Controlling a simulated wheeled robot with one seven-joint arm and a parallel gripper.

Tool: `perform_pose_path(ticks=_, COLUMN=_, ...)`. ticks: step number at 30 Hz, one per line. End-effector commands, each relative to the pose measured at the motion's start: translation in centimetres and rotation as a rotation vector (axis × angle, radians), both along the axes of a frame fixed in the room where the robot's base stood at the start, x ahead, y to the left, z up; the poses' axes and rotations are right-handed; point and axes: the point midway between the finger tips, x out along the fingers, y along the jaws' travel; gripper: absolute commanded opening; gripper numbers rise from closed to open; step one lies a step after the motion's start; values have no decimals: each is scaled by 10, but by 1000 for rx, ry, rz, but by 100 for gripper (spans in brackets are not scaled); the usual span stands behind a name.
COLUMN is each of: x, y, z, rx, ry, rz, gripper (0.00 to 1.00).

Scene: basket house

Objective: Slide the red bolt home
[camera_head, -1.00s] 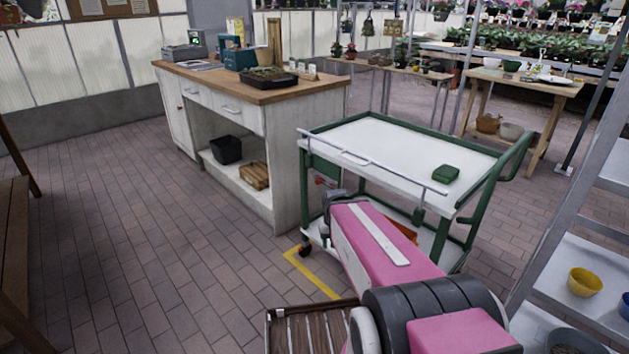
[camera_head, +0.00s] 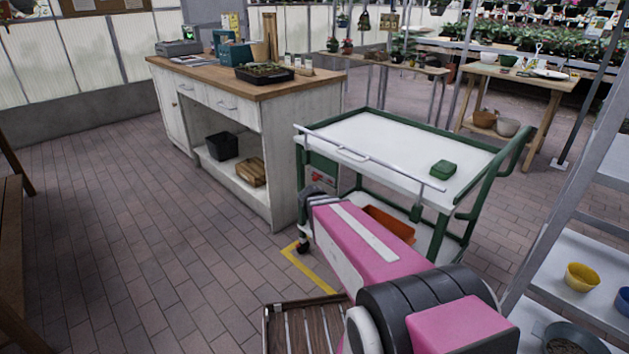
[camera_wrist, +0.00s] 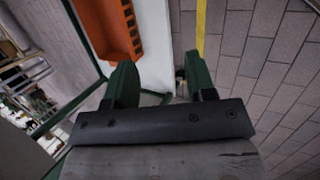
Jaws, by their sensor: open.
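A small red piece (camera_head: 319,178), which looks like the bolt, shows on a green panel (camera_head: 326,165) under the near left side of the cart top. It is too small to tell how far it is slid. My gripper's end of the arm is just below that panel in the head view, its fingers not clear there. In the wrist view my gripper (camera_wrist: 160,72) is open, with two dark green fingers apart and nothing between them. The red piece cannot be made out in the wrist view.
The green-framed cart (camera_head: 375,135) has a front rail, a green box (camera_head: 443,167) on top and an orange bin (camera_head: 389,223) below; the bin also shows in the wrist view (camera_wrist: 112,30). A wooden-topped counter (camera_head: 200,75) stands left, shelving (camera_head: 585,225) right.

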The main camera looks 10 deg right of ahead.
Motion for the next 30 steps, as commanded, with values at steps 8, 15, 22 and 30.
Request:
perform_pose_path(ticks=8, x=69, y=12, z=10, rx=-441, ry=130, rz=425, gripper=50)
perform_pose_path(ticks=15, x=127, y=50, z=33, rx=-849, ry=272, rz=731, gripper=50)
perform_pose_path(ticks=22, x=164, y=94, z=53, rx=-1170, ry=394, rz=908, gripper=50)
perform_pose_path(ticks=30, x=176, y=108, z=62, rx=-1286, ry=439, rz=955, gripper=50)
